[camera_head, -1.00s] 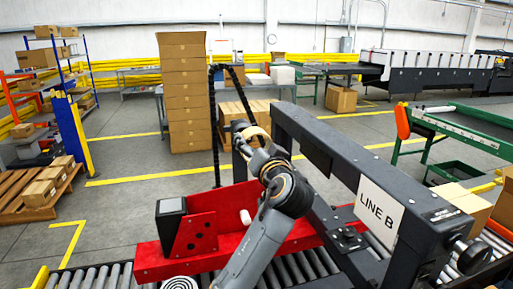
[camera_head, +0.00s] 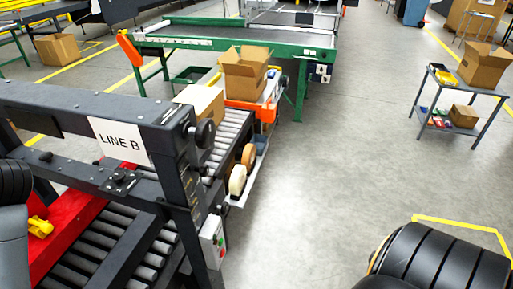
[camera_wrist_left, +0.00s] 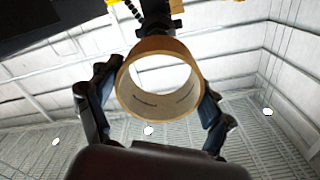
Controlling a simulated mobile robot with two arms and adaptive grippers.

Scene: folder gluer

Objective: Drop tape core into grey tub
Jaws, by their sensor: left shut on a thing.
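The tape core (camera_wrist_left: 158,110) is a tan cardboard ring in the left wrist view. My left gripper (camera_wrist_left: 158,82) is shut on it, with one dark finger on each side of the ring. Its open hole shows the bright ceiling behind. In the head view my left gripper is out of frame; only a part of my left arm shows at the left edge. My right gripper is not in view. I cannot make out a grey tub for certain in these frames.
The LINE B machine frame (camera_head: 75,110) and its roller conveyor stand at left. Tape rolls (camera_head: 238,180) sit at its side. A green-framed conveyor (camera_head: 240,42) is behind. A grey table (camera_head: 477,92) at right holds a carton (camera_head: 483,68) and small bins. Open floor lies between.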

